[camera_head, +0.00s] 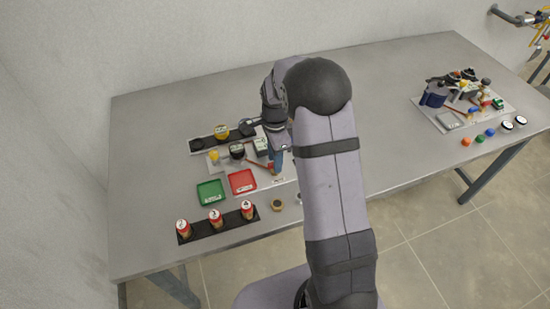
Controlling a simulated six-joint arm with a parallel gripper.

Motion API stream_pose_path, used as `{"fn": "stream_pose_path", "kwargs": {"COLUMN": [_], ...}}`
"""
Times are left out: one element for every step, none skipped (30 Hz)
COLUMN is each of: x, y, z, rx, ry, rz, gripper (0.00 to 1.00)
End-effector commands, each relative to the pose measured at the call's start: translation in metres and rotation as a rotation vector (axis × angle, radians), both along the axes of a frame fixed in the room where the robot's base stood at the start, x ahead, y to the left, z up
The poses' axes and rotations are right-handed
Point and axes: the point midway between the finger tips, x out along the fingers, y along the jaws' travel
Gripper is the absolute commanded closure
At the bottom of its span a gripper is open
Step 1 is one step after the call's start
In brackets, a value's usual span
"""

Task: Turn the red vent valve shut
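A small red bar-like part (261,166), which may be the vent valve's handle, shows on the light base plate at the left of the table, partly beside a blue part (277,160). It is too small to tell which way it is turned or whether it is shut. My wrist hangs over the right side of this equipment. My gripper (277,135) is small and mostly hidden by my arm, right above or close to the blue part. I cannot tell whether it touches anything or whether its fingers are open.
A green tray (210,191) and a red tray (243,182) lie in front of the equipment. A black strip (231,226) holds red-and-white numbered pieces near the front edge. A second crowded plate (443,126) stands at the far right. The back middle of the table is clear.

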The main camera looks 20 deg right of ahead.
Motion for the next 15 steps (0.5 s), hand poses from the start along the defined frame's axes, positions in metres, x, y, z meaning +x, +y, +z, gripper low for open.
{"fn": "stream_pose_path", "kwargs": {"x": [0.001,0.001,0.001,0.001,0.001,0.002,0.001,0.001,0.002,0.002,0.002,0.002,0.001,0.001,0.002], "y": [0.0,0.0,0.0,0.0,0.0,0.0,0.0,0.0,0.0,0.0,0.0,0.0,0.0,0.0,0.0], "z": [0.002,0.004,0.007,0.009,0.012,0.018,0.021,0.025,0.032,0.036,0.04,0.046,0.049,0.053,0.058], "rx": [0.0,0.0,0.0,0.0,0.0,-0.001,-0.001,-0.001,-0.001,-0.001,-0.001,-0.001,-0.001,-0.001,-0.001], "ry": [-0.002,-0.003,-0.004,-0.004,-0.004,-0.006,-0.006,-0.006,-0.007,-0.007,-0.007,-0.007,-0.006,-0.005,-0.006], "rz": [0.0,0.0,0.0,0.0,0.0,0.0,0.0,0.0,0.0,0.0,0.0,0.0,0.0,0.0,0.0], "gripper": [0.69,0.69,0.69,0.69,0.69,0.69,0.69,0.69,0.69,0.69,0.69,0.69,0.69,0.69,0.69]}}
